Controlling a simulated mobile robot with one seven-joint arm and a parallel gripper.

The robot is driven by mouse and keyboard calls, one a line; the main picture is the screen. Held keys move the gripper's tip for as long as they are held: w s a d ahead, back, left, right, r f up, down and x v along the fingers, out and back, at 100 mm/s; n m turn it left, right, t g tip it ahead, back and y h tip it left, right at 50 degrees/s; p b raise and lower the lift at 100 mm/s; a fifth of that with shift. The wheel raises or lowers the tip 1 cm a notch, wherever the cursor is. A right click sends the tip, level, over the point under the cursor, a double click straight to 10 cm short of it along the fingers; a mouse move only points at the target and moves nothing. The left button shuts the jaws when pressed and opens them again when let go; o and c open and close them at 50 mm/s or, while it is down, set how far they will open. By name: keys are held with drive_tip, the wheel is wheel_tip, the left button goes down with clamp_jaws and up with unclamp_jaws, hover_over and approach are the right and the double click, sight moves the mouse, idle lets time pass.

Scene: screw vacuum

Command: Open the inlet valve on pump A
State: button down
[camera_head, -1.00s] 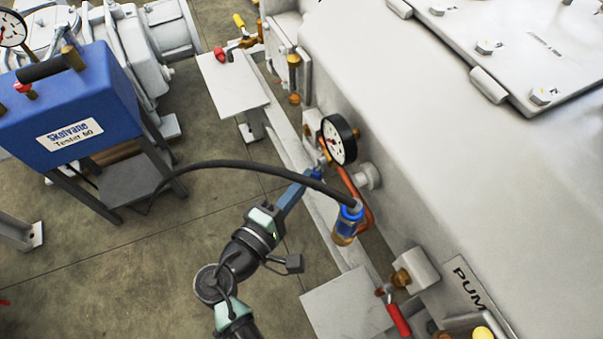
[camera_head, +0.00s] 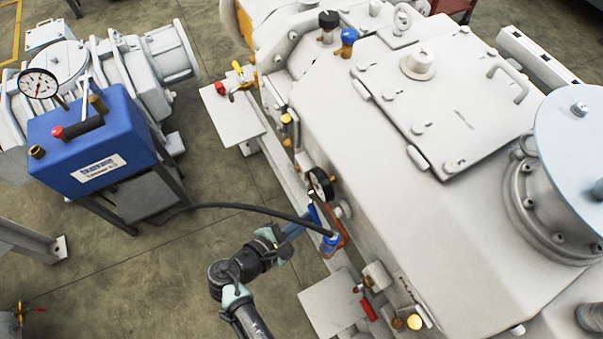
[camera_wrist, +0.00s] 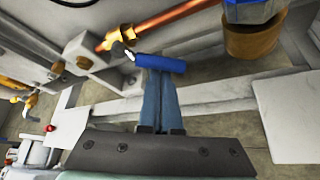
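A small valve with a blue lever handle (camera_wrist: 160,63) sits at the end of a copper pipe (camera_wrist: 150,32) on the side of the large grey pump housing (camera_head: 400,190). In the wrist view my gripper (camera_wrist: 159,80) has its two blue-grey fingers side by side with hardly any gap. Their tips end at the blue handle, which lies crosswise over them. The handle does not appear to be between the fingers, and I cannot tell if they press on it. In the head view my gripper (camera_head: 309,219) reaches in beside a round black-rimmed gauge (camera_head: 320,186), and the handle is mostly hidden.
A black hose runs from the blue tester box (camera_head: 90,145) to a blue fitting (camera_head: 332,242) just right of my gripper. A red-handled valve (camera_head: 368,309) is nearer the front. A valve with red and yellow handles (camera_head: 238,84) is farther back.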

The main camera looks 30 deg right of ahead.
drive_tip(key=r+n+g+p, duration=0.1)
drive_tip(key=p, duration=0.1)
drive_tip(key=s+r+n+g+p, duration=0.1)
drive_tip(key=p, duration=0.1)
drive_tip(key=shift+r+n+g, duration=0.1)
drive_tip(key=shift+n+g, duration=0.2)
drive_tip(key=shift+g, duration=0.1)
drive_tip(key=shift+s+f, duration=0.1)
drive_tip(key=shift+f, duration=0.1)
drive_tip(key=shift+w, duration=0.2)
drive_tip(key=shift+w+r, duration=0.1)
drive_tip(key=shift+w, duration=0.55)
